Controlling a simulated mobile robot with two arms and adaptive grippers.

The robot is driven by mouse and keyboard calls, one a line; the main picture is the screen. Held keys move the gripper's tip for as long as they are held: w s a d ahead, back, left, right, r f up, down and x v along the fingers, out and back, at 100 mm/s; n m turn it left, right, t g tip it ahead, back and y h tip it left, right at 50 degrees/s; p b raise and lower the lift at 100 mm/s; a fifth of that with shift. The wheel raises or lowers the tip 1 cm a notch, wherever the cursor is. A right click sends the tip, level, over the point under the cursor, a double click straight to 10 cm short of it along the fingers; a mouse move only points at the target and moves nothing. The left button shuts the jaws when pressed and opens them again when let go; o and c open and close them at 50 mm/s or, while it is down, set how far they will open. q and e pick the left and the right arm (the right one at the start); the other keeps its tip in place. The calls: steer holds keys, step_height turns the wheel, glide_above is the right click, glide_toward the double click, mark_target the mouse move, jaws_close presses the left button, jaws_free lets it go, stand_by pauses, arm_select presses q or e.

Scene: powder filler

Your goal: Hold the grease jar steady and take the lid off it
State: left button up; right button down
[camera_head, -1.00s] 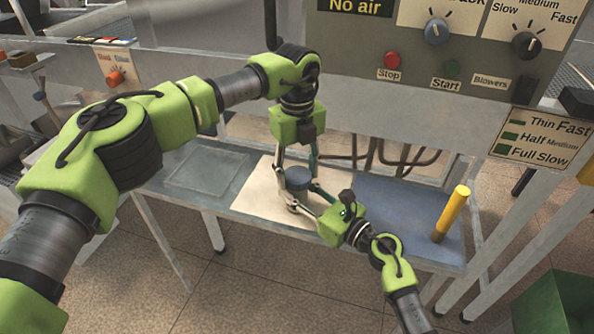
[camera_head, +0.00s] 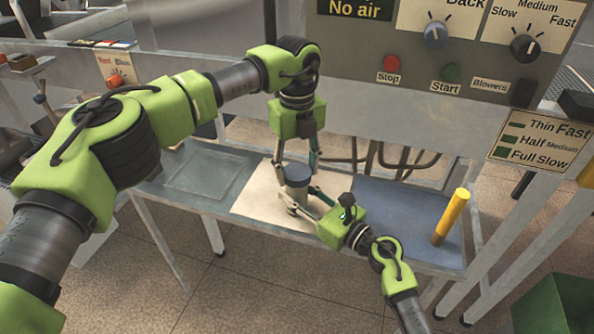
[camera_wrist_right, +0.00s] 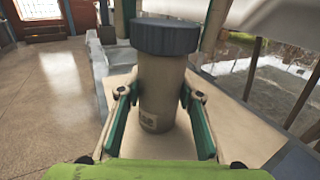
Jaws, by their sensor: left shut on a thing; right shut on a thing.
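The grease jar (camera_wrist_right: 160,95) is a grey-brown cylinder with a small label, standing upright on a pale mat (camera_head: 262,197). Its dark blue-grey lid (camera_wrist_right: 165,37) sits at the top; the lid also shows in the head view (camera_head: 298,173). In the wrist view I see no clear gap between lid and jar. My left gripper (camera_head: 297,170) points down from above, shut on the lid with a finger on each side. My right gripper (camera_wrist_right: 160,105) comes from the front right, shut on the jar's body below the lid. The jar's base is partly hidden by the right gripper.
A yellow cylinder (camera_head: 451,217) stands on the blue mat (camera_head: 400,215) to the right. A clear flat panel (camera_head: 207,172) lies at left on the bench. The machine's control panel (camera_head: 450,60) overhangs behind. A green bin (camera_head: 555,305) is at lower right.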

mark_target(297, 171)
arm_select(q)
steer(key=shift+r, duration=0.2)
steer(key=shift+r, duration=1.95)
arm_select(e)
steer(key=c, duration=1.4)
jaws_free()
steer(key=shift+o, duration=0.2)
